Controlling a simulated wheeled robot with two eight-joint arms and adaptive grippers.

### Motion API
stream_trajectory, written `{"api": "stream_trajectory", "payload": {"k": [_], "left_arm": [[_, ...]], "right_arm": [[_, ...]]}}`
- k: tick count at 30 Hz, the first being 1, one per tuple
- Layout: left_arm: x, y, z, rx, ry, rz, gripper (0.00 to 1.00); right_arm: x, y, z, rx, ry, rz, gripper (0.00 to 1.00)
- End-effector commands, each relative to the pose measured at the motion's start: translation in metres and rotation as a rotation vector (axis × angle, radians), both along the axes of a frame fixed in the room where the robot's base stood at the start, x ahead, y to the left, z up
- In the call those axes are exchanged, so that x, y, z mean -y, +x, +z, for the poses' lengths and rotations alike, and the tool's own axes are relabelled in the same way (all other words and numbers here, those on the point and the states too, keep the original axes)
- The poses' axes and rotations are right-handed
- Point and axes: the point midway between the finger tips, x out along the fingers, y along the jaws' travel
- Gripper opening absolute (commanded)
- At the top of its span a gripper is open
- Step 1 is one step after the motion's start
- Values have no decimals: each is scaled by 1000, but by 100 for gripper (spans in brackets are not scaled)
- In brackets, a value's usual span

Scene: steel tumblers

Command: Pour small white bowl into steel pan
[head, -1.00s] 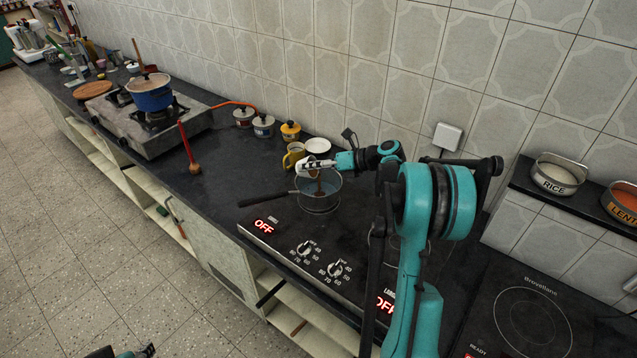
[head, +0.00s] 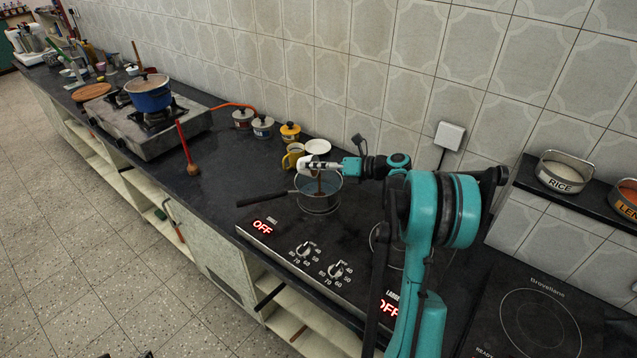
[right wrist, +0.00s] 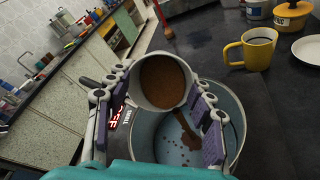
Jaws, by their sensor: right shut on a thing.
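The small white bowl (head: 305,162) is in my right gripper (head: 318,166), tilted above the steel pan (head: 320,204). In the right wrist view the fingers are closed around the sides of the bowl (right wrist: 146,103), which still holds brown contents (right wrist: 162,80). A brown stream (right wrist: 187,131) runs from its lip into the pan (right wrist: 236,112), where small brown specks lie on the bluish inside. The pan stands on the cooktop with its dark handle (head: 265,199) to the left. My left gripper is out of view.
A yellow mug (head: 293,156) and a white saucer (head: 318,146) stand just behind the pan. Several lidded jars, including a yellow one (head: 290,132), stand along the wall. A blue pot (head: 150,94) is on the gas stove to the left. The counter between stove and cooktop is mostly clear.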

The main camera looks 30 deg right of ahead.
Motion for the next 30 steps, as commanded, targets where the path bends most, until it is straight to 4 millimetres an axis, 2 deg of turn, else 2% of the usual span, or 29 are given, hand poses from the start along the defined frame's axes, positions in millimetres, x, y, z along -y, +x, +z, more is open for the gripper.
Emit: {"api": "stream_trajectory", "payload": {"k": [24,30], "left_arm": [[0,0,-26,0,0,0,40],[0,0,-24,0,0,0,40]], "right_arm": [[4,-4,-1,128,107,-1,21],[6,-7,5,221,185,-1,21]]}}
